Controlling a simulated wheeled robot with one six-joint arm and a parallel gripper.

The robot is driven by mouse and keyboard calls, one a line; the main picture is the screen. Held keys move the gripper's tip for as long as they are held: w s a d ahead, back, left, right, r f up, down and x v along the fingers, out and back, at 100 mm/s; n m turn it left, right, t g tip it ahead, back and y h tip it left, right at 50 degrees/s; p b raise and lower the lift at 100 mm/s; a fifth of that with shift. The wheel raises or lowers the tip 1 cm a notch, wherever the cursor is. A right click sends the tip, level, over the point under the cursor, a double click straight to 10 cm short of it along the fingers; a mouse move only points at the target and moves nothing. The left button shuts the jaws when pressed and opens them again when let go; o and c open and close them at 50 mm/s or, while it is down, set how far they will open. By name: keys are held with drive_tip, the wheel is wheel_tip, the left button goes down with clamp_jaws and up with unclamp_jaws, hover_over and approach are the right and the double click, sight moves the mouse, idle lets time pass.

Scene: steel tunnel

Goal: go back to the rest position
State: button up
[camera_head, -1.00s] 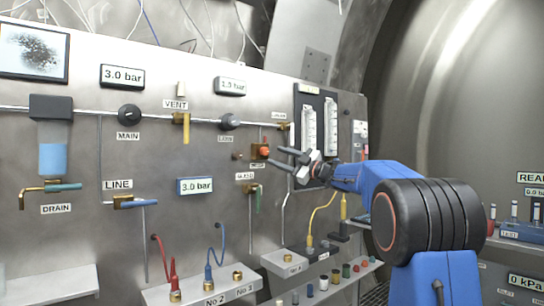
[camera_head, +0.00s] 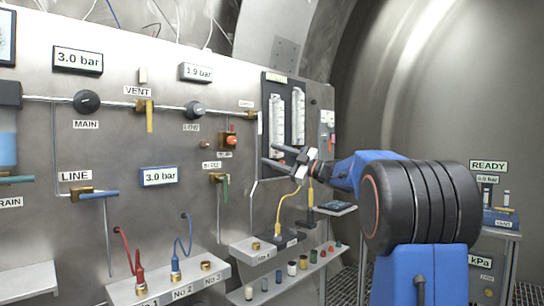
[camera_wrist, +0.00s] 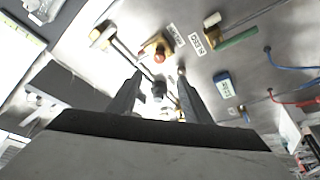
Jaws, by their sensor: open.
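My gripper (camera_head: 280,161) is open and empty in the head view, its two fingers pointing left toward the steel panel (camera_head: 130,150). It is below and right of a red-knobbed valve (camera_head: 230,140) and apart from it as far as I can see. My blue and black arm reaches in from the right. In the wrist view my gripper (camera_wrist: 160,82) shows two spread dark fingers with nothing held between them; the red knob (camera_wrist: 159,54) shows beyond them.
A green-handled valve (camera_head: 222,183) is left of my gripper. Two flow tubes (camera_head: 287,118) stand above it. A shelf of small coloured caps (camera_head: 292,268) and a ledge with red and blue hoses (camera_head: 172,282) lie below. A READY station (camera_head: 490,205) is at right.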

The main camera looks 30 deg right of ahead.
idle(0.3)
drive_tip(key=s+a+f+m+g+h, duration=0.4)
drive_tip(key=s+a+f+m, duration=0.1)
drive_tip(key=s+f, duration=0.9)
drive_tip(key=s+a+f+m+g+h, duration=0.4)
drive_tip(key=s+a+f+m, duration=0.2)
drive_tip(key=s+f, duration=0.9)
drive_tip(key=s+a+f+m+g+h, duration=0.4)
drive_tip(key=s+f, duration=1)
drive_tip(key=s, duration=0.4)
drive_tip(key=a+m, duration=0.1)
drive_tip(key=a, duration=0.1)
drive_tip(key=shift+a+f+m, duration=0.2)
drive_tip(key=shift+a+m, duration=0.1)
drive_tip(key=shift+w, duration=0.1)
